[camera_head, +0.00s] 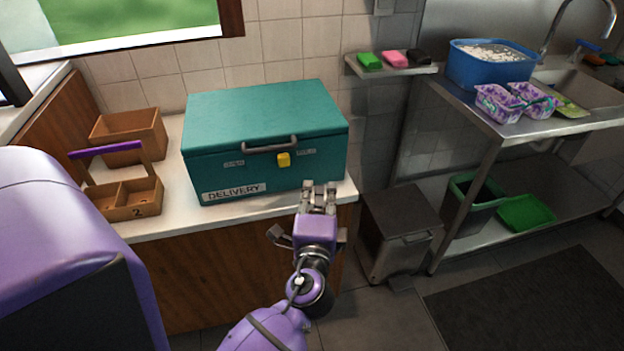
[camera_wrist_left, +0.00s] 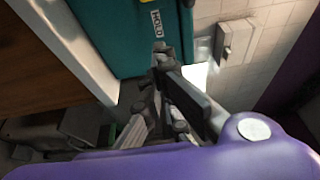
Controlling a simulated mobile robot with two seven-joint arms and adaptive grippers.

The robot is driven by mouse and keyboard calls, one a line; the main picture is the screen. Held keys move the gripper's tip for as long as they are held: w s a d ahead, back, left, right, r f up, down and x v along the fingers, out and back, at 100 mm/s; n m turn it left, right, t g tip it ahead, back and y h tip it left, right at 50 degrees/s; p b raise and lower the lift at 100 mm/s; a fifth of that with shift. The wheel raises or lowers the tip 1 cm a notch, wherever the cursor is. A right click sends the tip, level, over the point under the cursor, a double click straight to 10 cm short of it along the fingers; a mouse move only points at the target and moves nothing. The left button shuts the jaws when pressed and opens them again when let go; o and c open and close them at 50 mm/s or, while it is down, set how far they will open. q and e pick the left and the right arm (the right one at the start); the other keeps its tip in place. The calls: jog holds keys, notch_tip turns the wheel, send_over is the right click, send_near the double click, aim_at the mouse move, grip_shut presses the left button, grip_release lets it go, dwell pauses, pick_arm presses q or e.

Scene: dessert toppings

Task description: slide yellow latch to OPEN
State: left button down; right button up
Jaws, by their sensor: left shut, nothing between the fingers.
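The yellow latch (camera_head: 283,159) sits on the front of a teal box (camera_head: 262,118), under its grey handle (camera_head: 270,144). It stands between two small white labels, closer to the right one (camera_head: 306,152); their words are too small to read in the head view. My left gripper (camera_head: 319,190) is shut and empty, in front of the box's lower right front, to the right of and below the latch. In the left wrist view its fingers (camera_wrist_left: 160,62) show near the teal box (camera_wrist_left: 118,35) and a white label (camera_wrist_left: 155,22). My right gripper is not in view.
The box stands on a white counter (camera_head: 165,227) near its right end. Wooden caddies (camera_head: 132,200) stand left of it. A grey bin (camera_head: 400,225) stands on the floor to the right. A wall shelf (camera_head: 405,69) holds coloured blocks. A steel sink table (camera_head: 545,125) stands further right.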

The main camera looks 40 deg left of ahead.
aim_at(280, 165)
pick_arm(q)
jog(key=w+a, duration=0.2)
jog(key=w+a+p, duration=0.1)
jog(key=a, duration=0.1)
jog(key=w+a+p, duration=0.1)
jog(key=w+a, duration=0.1)
jog(key=shift+w+a+r, duration=0.15)
jog(key=shift+w+a, duration=0.15)
jog(key=shift+a, duration=0.05)
jog(key=shift+s+a, duration=0.25)
jog(key=shift+s, duration=0.1)
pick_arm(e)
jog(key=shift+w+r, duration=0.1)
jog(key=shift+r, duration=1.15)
pick_arm(q)
jog(key=s+a, duration=0.4)
jog(key=s, duration=0.1)
jog(key=shift+a+f, duration=0.2)
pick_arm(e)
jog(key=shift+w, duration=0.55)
